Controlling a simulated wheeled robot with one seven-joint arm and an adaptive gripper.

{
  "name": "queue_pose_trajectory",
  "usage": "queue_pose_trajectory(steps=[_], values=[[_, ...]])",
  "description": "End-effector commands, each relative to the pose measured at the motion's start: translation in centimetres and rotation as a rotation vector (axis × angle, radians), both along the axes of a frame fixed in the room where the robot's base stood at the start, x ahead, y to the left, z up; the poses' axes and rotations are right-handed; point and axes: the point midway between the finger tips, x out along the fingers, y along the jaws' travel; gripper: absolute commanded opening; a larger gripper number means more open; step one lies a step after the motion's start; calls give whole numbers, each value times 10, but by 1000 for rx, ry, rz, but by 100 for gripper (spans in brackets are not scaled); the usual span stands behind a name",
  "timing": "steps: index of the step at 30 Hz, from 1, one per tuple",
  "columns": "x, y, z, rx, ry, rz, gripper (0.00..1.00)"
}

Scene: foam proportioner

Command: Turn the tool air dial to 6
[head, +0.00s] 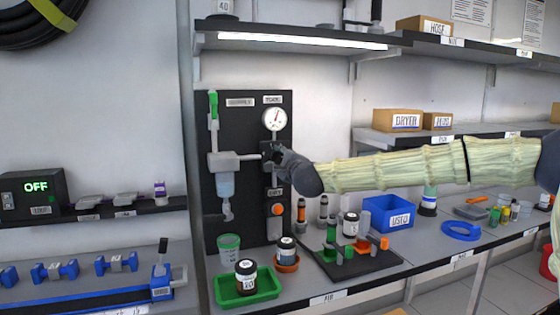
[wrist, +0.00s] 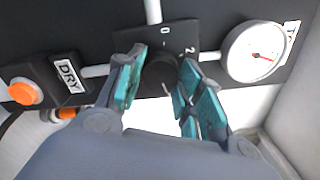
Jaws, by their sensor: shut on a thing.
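The tool air dial is a dark round knob (wrist: 163,72) on a black plate marked with a 0 and a 2 in the wrist view. My gripper (wrist: 161,82) has its teal-padded fingers on both sides of the knob and is shut on it. In the head view my gripper (head: 272,154) reaches in from the right and hides most of the dial. The white gauge (head: 275,118) labelled as tool sits just above; it also shows in the wrist view (wrist: 254,51) with a red needle. The knob's exact setting is hidden.
An orange button (head: 278,209) sits below the dial on the black panel (head: 245,105), under a DRY label (wrist: 68,73). A clear filter bowl (head: 225,184) hangs left of the dial. Jars, a green tray (head: 262,299) and a blue bin (head: 375,204) stand on the bench below.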

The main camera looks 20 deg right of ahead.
Motion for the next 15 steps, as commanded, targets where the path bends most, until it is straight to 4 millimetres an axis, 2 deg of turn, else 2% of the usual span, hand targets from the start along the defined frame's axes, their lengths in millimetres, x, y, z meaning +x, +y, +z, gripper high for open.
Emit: queue_pose_trajectory(steps=[1,4,5,15], values=[[0,-1,-2,1,2,-1,38],[0,-1,-1,1,2,-1,56],[0,-1,-1,0,2,-1,58],[-2,0,0,0,0,0,58]])
